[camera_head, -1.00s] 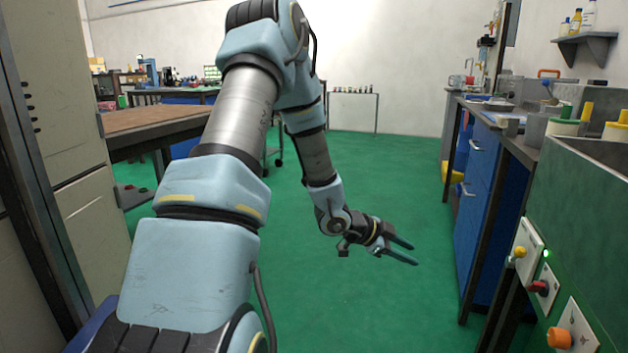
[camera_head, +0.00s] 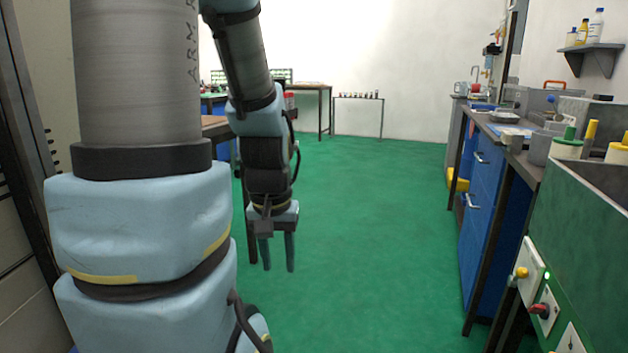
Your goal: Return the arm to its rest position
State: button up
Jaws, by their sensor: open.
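My gripper (camera_head: 278,262) hangs at the end of my arm, left of the middle of the picture. Its two fingers point down and stand apart, with nothing between them. It is over the green floor (camera_head: 360,250), clear of the benches. My arm (camera_head: 140,230) fills the left side, its upper link upright and its forearm folded down behind it. The top of the arm is out of the picture.
At the right stand a green machine (camera_head: 590,220) with knobs and a blue-drawered bench (camera_head: 485,200). A beige cabinet (camera_head: 22,200) stands at the far left. A brown-topped table (camera_head: 212,122) is partly hidden behind my arm. The middle floor is free.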

notch_tip(320, 180, up, 17)
jog(key=p, duration=1.5)
jog(key=shift+f, duration=0.15)
